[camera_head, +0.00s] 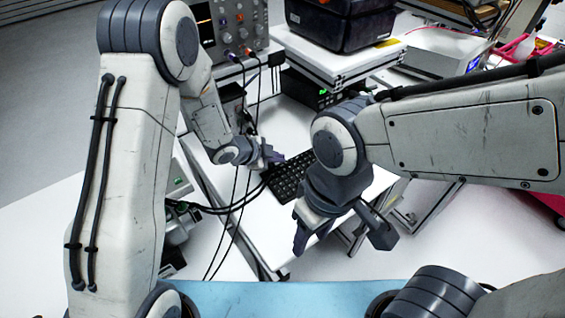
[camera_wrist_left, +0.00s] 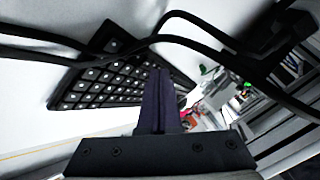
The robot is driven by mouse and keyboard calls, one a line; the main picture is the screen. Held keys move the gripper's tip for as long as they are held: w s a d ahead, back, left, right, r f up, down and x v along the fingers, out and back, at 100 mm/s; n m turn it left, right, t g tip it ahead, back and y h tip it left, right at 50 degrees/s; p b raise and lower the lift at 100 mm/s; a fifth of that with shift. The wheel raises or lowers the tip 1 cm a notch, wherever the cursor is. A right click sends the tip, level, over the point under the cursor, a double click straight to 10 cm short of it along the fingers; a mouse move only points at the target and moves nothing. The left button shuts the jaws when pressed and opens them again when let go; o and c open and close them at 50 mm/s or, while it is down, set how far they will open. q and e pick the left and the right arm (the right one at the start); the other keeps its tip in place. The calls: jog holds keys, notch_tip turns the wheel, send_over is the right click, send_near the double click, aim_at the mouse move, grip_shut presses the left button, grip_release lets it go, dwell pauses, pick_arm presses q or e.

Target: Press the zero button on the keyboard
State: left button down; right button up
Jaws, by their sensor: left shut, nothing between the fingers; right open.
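The black keyboard (camera_head: 290,178) lies on the white table, partly hidden behind my right wrist. It also shows in the left wrist view (camera_wrist_left: 103,82), to the left of the fingers, with rows of dark keys bearing pale marks. The zero button cannot be told from the other keys. My left gripper (camera_head: 272,156) is shut and empty at the keyboard's far left end; its fingers also show in the left wrist view (camera_wrist_left: 160,95). Whether the fingertips touch a key cannot be told. My right gripper (camera_head: 342,240) is open and empty, in front of the keyboard.
Black cables (camera_head: 238,190) hang at the table's left side, and cables also cross the left wrist view close to the fingers. An oscilloscope (camera_head: 228,28) stands behind. A dark case (camera_head: 340,22) sits on a stand at the back.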

pick_arm(q)
jog(key=shift+r, duration=0.1)
notch_tip(320, 180, up, 5)
jog(key=p, duration=0.4)
dwell(0.3)
dwell(0.7)
jog(key=s+a+r+n+g+y, duration=0.1)
jog(key=s+a+r+n+y, duration=0.1)
jog(key=s+r+n+y, duration=0.55)
jog(key=s+r+n+g+h, duration=0.1)
jog(key=s+r+n+g, duration=0.1)
jog(key=s, duration=1)
jog(key=s+a+r+n+g, duration=0.1)
jog(key=s+r, duration=0.4)
jog(key=s, duration=0.7)
jog(key=shift+a+r+n+g+h, duration=0.25)
jog(key=shift+n+g+h, duration=0.15)
jog(key=shift+g, duration=0.7)
